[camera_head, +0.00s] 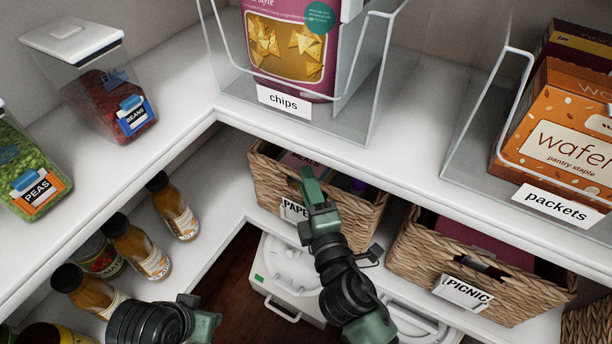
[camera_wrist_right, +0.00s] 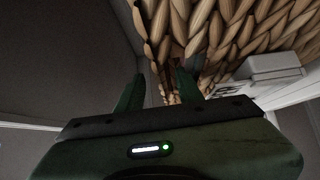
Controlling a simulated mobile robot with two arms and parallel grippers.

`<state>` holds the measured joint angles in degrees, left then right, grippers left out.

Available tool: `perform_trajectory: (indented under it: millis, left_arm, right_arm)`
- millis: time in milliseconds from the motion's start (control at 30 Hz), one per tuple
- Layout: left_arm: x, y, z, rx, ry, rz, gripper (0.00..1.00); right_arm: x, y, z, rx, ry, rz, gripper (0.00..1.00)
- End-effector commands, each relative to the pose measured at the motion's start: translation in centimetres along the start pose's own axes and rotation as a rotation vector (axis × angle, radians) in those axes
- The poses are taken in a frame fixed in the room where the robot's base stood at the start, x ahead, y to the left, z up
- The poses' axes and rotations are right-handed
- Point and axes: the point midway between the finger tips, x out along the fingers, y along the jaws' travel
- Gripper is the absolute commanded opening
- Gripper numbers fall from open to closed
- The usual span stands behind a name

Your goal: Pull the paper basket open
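The wicker paper basket (camera_head: 345,217) stands on the lower shelf near the inner corner, with a label reading "PAPE" partly hidden behind my gripper. My right gripper (camera_head: 310,182) is at the basket's front, over the label side and rim. In the right wrist view, its two fingers (camera_wrist_right: 158,84) stand apart, with wicker (camera_wrist_right: 205,35) close behind and around the right finger. I cannot tell whether the fingers touch the basket. My left gripper (camera_head: 205,324) shows only in part at the bottom of the head view; its fingers cannot be made out.
The picnic basket (camera_head: 475,262) stands to the right on the same shelf. The upper shelf, with a chips bin (camera_head: 370,95), overhangs the baskets. Bottles (camera_head: 175,208) line the left shelf. A white appliance (camera_head: 285,275) sits below the paper basket.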

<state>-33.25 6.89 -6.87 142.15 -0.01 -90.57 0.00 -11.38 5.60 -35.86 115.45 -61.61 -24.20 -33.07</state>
Motion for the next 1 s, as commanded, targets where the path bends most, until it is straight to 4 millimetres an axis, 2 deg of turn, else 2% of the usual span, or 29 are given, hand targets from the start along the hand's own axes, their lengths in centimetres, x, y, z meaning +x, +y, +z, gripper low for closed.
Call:
perform_trajectory:
  millis: [167,433,467,567,600,1000]
  left_arm:
    - [0.0,0.0,0.0,0.000,0.000,0.000,0.36]
    - [0.0,0.0,0.0,0.000,0.000,0.000,0.36]
    - [0.0,0.0,0.0,0.000,0.000,0.000,0.36]
    - [0.0,0.0,0.0,0.000,0.001,0.000,0.36]
    - [0.0,0.0,0.0,0.000,0.001,0.000,0.36]
    - [0.0,0.0,0.0,0.000,0.001,0.000,0.36]
  right_arm:
    - [1.5,0.0,0.0,0.001,0.000,0.000,0.36]
    - [1.6,-0.1,0.0,0.001,0.000,-0.001,0.36]
    - [1.6,-0.1,0.0,0.001,0.000,-0.001,0.31]
    - [1.6,-0.1,0.0,0.001,0.000,-0.001,0.03]
    - [1.6,-0.1,0.0,0.001,0.000,-0.001,0.00]
    - [1.6,-0.1,0.0,0.001,0.000,-0.002,0.00]
